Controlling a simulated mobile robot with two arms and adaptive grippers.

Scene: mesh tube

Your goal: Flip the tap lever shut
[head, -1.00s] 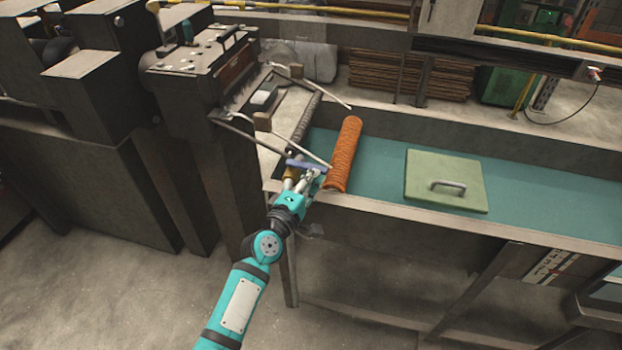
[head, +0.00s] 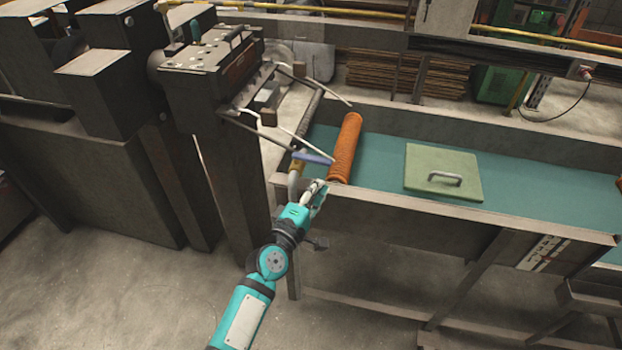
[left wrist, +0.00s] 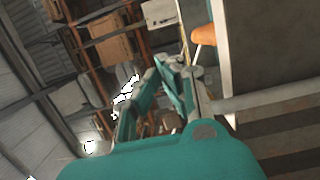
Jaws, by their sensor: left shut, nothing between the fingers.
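The tap lever (head: 314,158) is a blue-purple bar in the head view. It sits on top of a tap (head: 295,174) with a brass-coloured body and a pale, bent pipe, at the left front corner of the trough. The lever points right, across the tap. My left gripper (head: 321,188) is shut and empty, just below and right of the lever, and seems apart from it. Its fingers also show in the left wrist view (left wrist: 176,70), where I cannot make out the lever. My right gripper is in neither view.
A green lid with a handle (head: 443,170) lies on the trough's teal surface (head: 385,165). A dark machine (head: 215,70) stands left.

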